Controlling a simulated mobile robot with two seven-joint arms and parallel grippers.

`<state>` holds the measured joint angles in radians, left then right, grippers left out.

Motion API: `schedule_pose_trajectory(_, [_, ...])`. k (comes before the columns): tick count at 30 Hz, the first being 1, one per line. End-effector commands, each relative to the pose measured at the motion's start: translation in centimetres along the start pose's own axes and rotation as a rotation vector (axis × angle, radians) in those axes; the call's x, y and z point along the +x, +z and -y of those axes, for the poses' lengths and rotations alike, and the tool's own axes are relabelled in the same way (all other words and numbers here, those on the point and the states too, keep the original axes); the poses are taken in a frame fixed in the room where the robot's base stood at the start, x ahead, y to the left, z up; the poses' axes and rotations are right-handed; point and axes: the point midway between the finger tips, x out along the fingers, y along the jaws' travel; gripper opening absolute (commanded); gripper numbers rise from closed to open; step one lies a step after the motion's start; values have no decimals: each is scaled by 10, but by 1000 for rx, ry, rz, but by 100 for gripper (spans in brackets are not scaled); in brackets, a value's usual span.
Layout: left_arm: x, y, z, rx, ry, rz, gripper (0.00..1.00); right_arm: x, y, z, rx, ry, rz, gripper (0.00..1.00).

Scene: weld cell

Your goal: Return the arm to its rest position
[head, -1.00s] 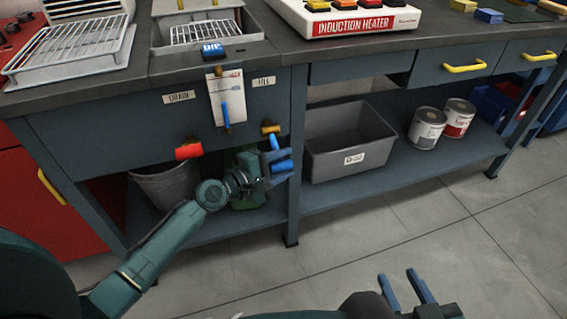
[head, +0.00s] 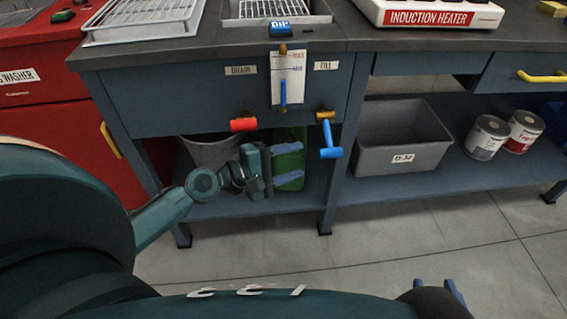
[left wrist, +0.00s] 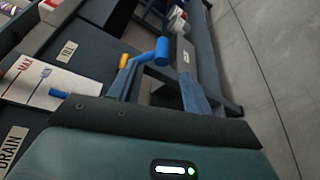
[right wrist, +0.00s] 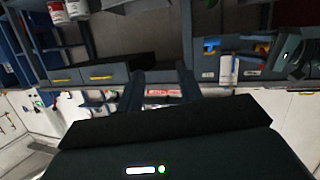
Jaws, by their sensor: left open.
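My left gripper (head: 290,164) is open and empty at the front of the bench, in front of a green container (head: 289,141). Its fingers point right. The blue handle (head: 330,152) under the FILL label hangs down to the right of the fingertips, apart from them. In the left wrist view this handle (left wrist: 161,50) shows beyond the open fingers (left wrist: 158,84). My right gripper (head: 438,287) is low at the bottom edge of the head view, partly hidden by my own arm. In the right wrist view its fingers (right wrist: 160,80) are apart with nothing between them.
The red DRAIN handle (head: 243,125) sticks out left of the gripper. A grey bucket (head: 207,152), a grey bin (head: 400,158) and paint cans (head: 486,138) stand on the lower shelf. The floor (head: 440,225) in front is clear.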

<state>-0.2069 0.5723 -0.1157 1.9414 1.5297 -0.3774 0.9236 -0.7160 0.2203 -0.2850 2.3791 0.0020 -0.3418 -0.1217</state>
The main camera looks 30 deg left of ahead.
Motion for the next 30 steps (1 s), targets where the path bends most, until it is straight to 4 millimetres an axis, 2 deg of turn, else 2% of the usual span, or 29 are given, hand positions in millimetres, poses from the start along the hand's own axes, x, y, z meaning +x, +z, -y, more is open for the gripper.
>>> schedule_pose_trajectory(6, [-18, 0, 1, 1, -1, 0, 50, 1, -1, 0, -4, 4, -25, 36])
schedule_pose_trajectory(23, [-19, 1, -2, 0, 0, 0, 50, 1, -1, 2, -3, -2, -21, 36])
schedule_pose_trajectory(26, [-21, 7, -17, 1, 1, 0, 50, -5, -13, -1, 19, 4, -15, 36])
schedule_pose_trajectory(30, [-28, 22, -58, 1, 1, 0, 50, -23, -44, -10, 101, 23, 9, 36])
